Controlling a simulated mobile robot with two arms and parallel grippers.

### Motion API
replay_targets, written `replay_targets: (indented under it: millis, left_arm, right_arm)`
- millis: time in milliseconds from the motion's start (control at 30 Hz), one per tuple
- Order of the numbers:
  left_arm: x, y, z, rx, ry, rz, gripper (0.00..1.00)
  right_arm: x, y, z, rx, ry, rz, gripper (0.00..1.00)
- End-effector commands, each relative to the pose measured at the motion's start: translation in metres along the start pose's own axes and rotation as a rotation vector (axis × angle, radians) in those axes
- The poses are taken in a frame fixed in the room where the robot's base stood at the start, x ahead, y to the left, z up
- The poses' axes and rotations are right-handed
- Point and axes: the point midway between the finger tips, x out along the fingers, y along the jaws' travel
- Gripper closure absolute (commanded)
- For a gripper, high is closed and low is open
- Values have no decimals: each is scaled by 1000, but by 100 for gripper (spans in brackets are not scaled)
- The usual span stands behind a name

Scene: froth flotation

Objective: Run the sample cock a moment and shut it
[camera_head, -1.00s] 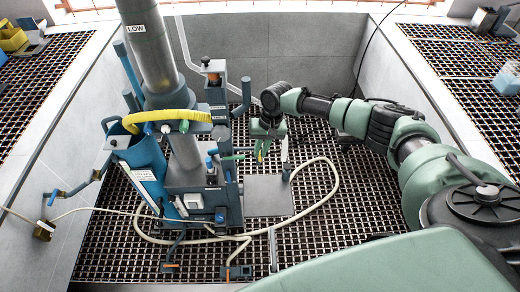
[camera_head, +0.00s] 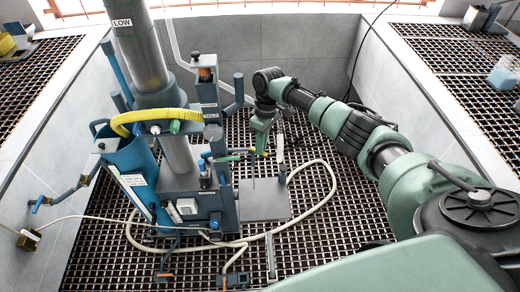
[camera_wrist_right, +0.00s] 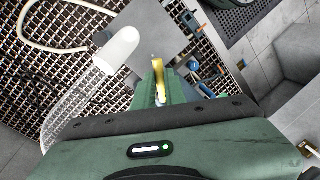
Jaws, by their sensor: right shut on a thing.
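The sample cock sticks out to the right from the lower part of the blue-grey flotation machine (camera_head: 180,185). It shows as a short yellow and green piece (camera_head: 236,154). My right gripper (camera_head: 258,151) is at its outer end, with its fingers pointing down. In the right wrist view, my gripper (camera_wrist_right: 161,88) is shut on the yellow handle (camera_wrist_right: 156,63). A thin dark line (camera_head: 253,172) runs straight down from the cock to the grey floor plate (camera_head: 262,205), like a stream. My left gripper is not in view.
A pale upright piece (camera_head: 280,148) is close right of my gripper; I cannot tell what it is. A cream hose (camera_head: 333,190) loops over the grating around the plate. A yellow hose (camera_head: 150,116) wraps the machine's column. Open grating lies to the right.

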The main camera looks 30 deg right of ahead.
Motion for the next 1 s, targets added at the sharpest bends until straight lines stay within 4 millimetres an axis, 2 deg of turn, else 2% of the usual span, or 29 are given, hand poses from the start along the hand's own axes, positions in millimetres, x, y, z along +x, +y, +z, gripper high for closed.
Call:
replay_targets:
  millis: [100,500,1000]
  left_arm:
    - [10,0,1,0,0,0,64]
    - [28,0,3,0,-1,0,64]
    - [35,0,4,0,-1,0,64]
  right_arm:
    - [1,4,-3,-108,-18,2,100]
    - [-2,12,-6,-416,-80,3,100]
    - [-4,15,-9,-562,-107,2,100]
